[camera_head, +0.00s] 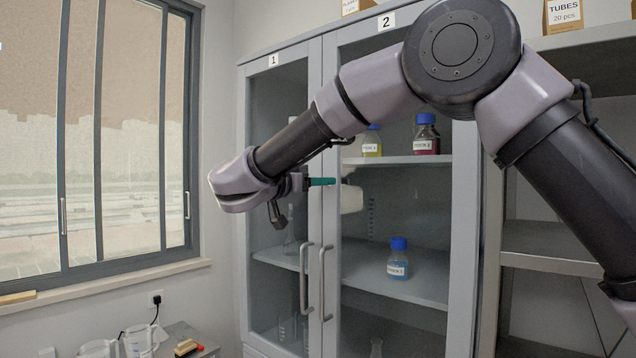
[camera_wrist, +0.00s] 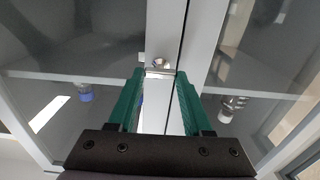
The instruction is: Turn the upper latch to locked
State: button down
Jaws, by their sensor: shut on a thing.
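The upper latch (camera_wrist: 159,66) is a small metal piece on the pale door frame near the seam between the two cabinet doors. In the wrist view it sits between the tips of my gripper's green fingers (camera_wrist: 161,73), which are closed on it. In the head view my gripper (camera_head: 322,181) reaches the seam between door 1 (camera_head: 315,110) and door 2 (camera_head: 331,110), above the handles. There the latch is too small or hidden to make out. I cannot tell its exact turn angle.
Two curved door handles (camera_head: 304,282) (camera_head: 323,283) hang below my gripper. Behind the glass stand a blue-capped bottle (camera_head: 398,260) and other bottles. An open shelf (camera_head: 548,242) is at the right, a window (camera_head: 120,130) at the left. Beakers (camera_head: 138,341) stand low at the left.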

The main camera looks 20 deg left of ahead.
jog(key=n, duration=1.7)
jog(key=shift+a+f+n, duration=0.2)
jog(key=shift+n, duration=0.2)
dwell(0.4)
jog(key=shift+c, duration=1.6)
grip_release()
